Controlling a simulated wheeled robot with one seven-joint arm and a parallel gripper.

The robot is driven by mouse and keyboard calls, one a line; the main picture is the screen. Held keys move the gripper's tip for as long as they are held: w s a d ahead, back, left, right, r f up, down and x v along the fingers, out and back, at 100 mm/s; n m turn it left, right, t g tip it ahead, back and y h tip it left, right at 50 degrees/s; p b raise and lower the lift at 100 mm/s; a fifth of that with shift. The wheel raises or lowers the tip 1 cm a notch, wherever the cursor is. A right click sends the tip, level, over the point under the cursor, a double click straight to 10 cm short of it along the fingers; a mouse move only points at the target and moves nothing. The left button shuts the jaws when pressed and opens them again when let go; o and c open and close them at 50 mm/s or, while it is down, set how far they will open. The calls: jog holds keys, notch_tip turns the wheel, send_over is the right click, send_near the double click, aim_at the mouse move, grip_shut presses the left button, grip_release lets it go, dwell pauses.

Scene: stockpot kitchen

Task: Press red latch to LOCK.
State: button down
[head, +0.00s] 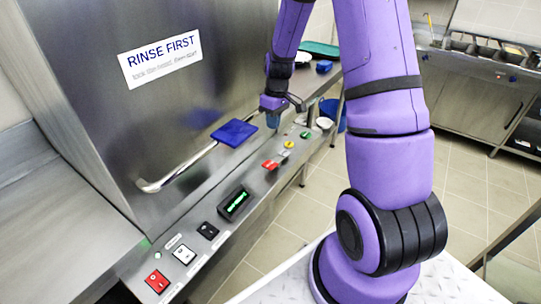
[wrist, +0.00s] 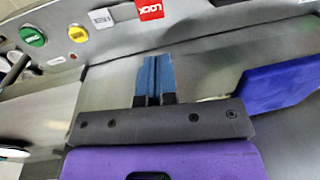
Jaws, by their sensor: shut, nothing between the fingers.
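The red latch (head: 270,164) sits on the front control strip of the steel machine. In the wrist view the red latch (wrist: 150,9) shows the word LOCK and is cut by the top edge. My gripper (head: 274,123) is above the machine's front ledge, behind and apart from the latch. In the wrist view my gripper (wrist: 154,60) has its two blue fingers together, with nothing between them, and the tips point toward the latch across a gap of bare steel.
A green button (head: 305,134) and a yellow button (head: 289,144) lie beside the latch. A blue pad (head: 234,132) by the door handle (head: 152,186) is close to my gripper. A lit display (head: 234,203), a black switch (head: 208,230), a white switch (head: 183,254) and a red switch (head: 157,281) follow nearer.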

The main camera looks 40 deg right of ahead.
aim_at(270, 165)
jog(key=shift+w+d+f, duration=0.25)
jog(key=shift+d+f, duration=0.05)
jog(key=shift+f, duration=0.25)
jog(key=shift+w+d+f, duration=0.2)
jog(key=shift+d+f, duration=0.1)
jog(key=shift+f, duration=0.25)
jog(key=f, duration=0.4)
jog(key=a+f, duration=0.1)
jog(key=f, duration=0.4)
jog(key=a+f, duration=0.1)
jog(key=f, duration=0.3)
jog(key=shift+s+f, duration=0.35)
jog(key=shift+f, duration=0.05)
